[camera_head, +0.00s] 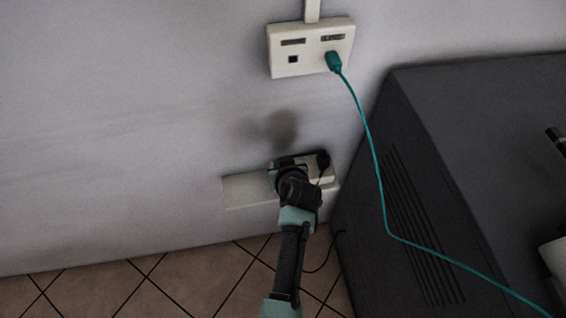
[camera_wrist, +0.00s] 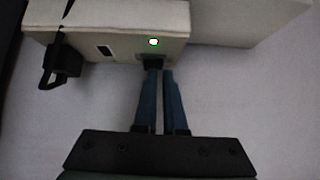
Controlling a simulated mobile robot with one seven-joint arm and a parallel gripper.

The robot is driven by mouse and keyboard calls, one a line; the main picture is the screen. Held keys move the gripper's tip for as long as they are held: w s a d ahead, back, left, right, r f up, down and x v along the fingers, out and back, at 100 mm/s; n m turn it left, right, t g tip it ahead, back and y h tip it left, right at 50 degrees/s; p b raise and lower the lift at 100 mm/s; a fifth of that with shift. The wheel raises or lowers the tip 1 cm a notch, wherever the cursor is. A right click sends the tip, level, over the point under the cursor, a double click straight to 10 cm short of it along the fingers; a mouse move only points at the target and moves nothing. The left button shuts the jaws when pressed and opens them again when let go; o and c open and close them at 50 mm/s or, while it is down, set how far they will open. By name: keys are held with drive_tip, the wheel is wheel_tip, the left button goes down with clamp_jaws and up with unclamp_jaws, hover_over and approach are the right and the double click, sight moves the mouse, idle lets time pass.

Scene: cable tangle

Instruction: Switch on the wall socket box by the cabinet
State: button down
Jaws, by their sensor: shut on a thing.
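The lower white wall socket box (camera_head: 328,177) is low on the wall beside the dark cabinet (camera_head: 440,170), partly hidden by my arm in the head view. In the wrist view the box (camera_wrist: 115,22) shows a dark slot, a small lit green light (camera_wrist: 153,42) and a dark switch (camera_wrist: 152,62) below it. My gripper (camera_wrist: 160,73) is at the switch, its two blue fingers close together with their tips against the box's lower face. The fingers are shut on the switch, whose position is hard to tell. In the head view my gripper (camera_head: 283,166) covers the box's front.
A black plug (camera_head: 322,160) with a black cable is at the box's right end; it also shows in the wrist view (camera_wrist: 58,65). A second socket box (camera_head: 300,62) higher up holds a teal plug (camera_head: 334,62), its cable crossing the cabinet. Wall to the left is clear.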

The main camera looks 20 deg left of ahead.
drive_tip(key=shift+d+f, duration=0.55)
drive_tip(key=shift+d, duration=0.1)
drive_tip(key=shift+w+r, duration=0.1)
drive_tip(key=shift+r, duration=0.2)
drive_tip(key=r+p, duration=0.2)
drive_tip(key=r, duration=0.1)
drive_tip(key=r+p, duration=0.1)
drive_tip(key=shift+w+a+r, duration=0.15)
drive_tip(key=shift+a+r, duration=0.05)
drive_tip(key=shift+a, duration=0.05)
drive_tip(key=p+v, duration=0.2)
drive_tip(key=v, duration=0.8)
drive_tip(key=shift+r, duration=0.1)
